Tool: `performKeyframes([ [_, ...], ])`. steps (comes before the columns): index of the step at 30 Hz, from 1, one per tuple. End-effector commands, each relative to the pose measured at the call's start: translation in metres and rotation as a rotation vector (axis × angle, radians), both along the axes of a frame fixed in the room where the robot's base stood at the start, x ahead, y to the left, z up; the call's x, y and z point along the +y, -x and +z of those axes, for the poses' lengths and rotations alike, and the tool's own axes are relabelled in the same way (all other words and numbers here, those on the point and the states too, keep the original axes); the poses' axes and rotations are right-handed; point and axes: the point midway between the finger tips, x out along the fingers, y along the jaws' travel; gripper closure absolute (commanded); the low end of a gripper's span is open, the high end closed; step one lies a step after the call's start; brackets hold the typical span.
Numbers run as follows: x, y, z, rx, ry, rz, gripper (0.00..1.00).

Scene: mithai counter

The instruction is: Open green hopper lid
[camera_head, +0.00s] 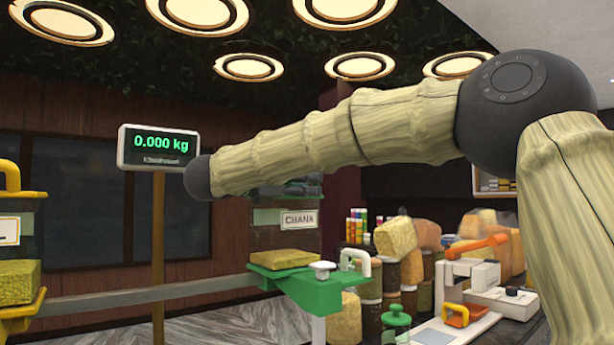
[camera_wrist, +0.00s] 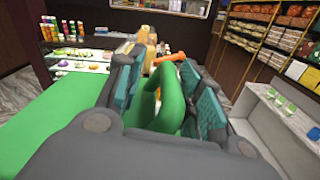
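The green hopper (camera_head: 285,238), a clear bin labelled CHANA with a green base, stands at the middle of the head view. My arm hides its top there. In the wrist view the flat green lid (camera_wrist: 50,125) spreads below and left of my gripper (camera_wrist: 165,90). A green arched handle (camera_wrist: 172,100) rises from it between my two teal-padded fingers. The fingers stand apart on either side of the handle, with a gap showing near the left finger. Whether the right finger touches the handle is unclear. The lid appears level, and its hinge is not visible.
A yellow hopper (camera_head: 20,282) is at the left edge. A scale display (camera_head: 158,148) reads 0.000 kg. A rail (camera_head: 150,300) runs toward the green hopper. Jars (camera_head: 396,322), sweets blocks and a white device with an orange lever (camera_head: 478,246) crowd the counter at right.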

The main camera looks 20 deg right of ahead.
Motion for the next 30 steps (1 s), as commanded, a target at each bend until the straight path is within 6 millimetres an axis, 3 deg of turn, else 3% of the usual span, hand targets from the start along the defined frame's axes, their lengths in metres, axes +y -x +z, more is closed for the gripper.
performKeyframes([
  [14,-0.0087,-0.0046,0.0005,-0.002,0.001,0.005,0.64],
  [15,-0.0086,-0.0045,0.0006,-0.002,0.001,0.005,0.66],
  [21,-0.0081,-0.0038,0.0012,-0.002,0.001,0.005,1.00],
  [30,-0.0056,-0.0063,0.0019,0.005,0.004,0.007,1.00],
])
